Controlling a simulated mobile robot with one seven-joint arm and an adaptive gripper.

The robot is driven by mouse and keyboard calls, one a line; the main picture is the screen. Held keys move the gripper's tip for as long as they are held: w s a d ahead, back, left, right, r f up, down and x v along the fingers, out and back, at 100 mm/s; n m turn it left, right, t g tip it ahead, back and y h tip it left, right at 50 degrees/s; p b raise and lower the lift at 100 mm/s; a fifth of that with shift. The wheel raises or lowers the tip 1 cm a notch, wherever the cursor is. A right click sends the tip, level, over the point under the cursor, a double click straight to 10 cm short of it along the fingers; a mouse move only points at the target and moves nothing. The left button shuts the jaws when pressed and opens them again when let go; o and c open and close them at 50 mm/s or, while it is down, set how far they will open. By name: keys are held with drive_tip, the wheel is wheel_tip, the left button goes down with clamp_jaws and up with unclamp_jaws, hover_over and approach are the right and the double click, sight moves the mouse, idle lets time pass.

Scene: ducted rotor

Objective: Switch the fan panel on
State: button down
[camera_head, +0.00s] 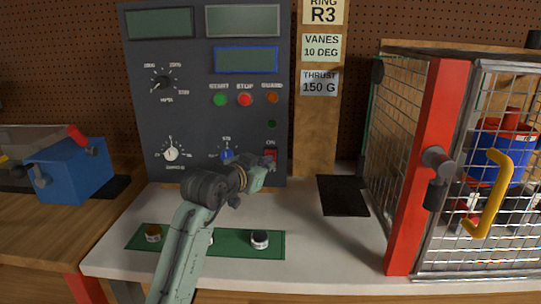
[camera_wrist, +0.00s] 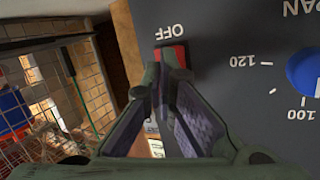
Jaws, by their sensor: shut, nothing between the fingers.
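The dark grey fan panel (camera_head: 200,110) stands upright at the back of the bench. Its red switch (camera_head: 271,154) is low at the panel's right edge, below an ON label. In the wrist view the red switch (camera_wrist: 178,50) shows beside an upside-down OFF label (camera_wrist: 165,32). My gripper (camera_head: 268,164) is shut and empty, with its fingertips right at the switch. In the wrist view the fingertips (camera_wrist: 165,68) overlap the switch and hide part of it. I cannot tell whether they touch it or which way the rocker is tipped.
Start, stop and guard buttons (camera_head: 245,99) sit higher on the panel, and a blue knob (camera_head: 227,155) is left of the switch. A wire cage with a red post (camera_head: 432,160) stands at right. A green strip (camera_head: 225,247) with several knobs lies in front.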

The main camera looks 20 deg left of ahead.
drive_tip(key=shift+w+a+r, duration=0.1)
drive_tip(key=shift+w+r, duration=0.1)
drive_tip(key=shift+w, duration=0.1)
drive_tip(key=shift+w+a+r+p, duration=0.1)
drive_tip(key=shift+w+r+p, duration=0.05)
drive_tip(key=shift+r+p, duration=0.2)
idle(0.4)
drive_tip(key=shift+w, duration=0.2)
drive_tip(key=shift+f, duration=0.15)
drive_tip(key=shift+s+d+f+b, duration=0.2)
drive_tip(key=shift+s+f+b, duration=0.25)
drive_tip(key=shift+s+b, duration=0.1)
drive_tip(key=shift+s+d+f+b, duration=0.2)
drive_tip(key=shift+s+f+b, duration=0.25)
drive_tip(key=shift+s, duration=0.1)
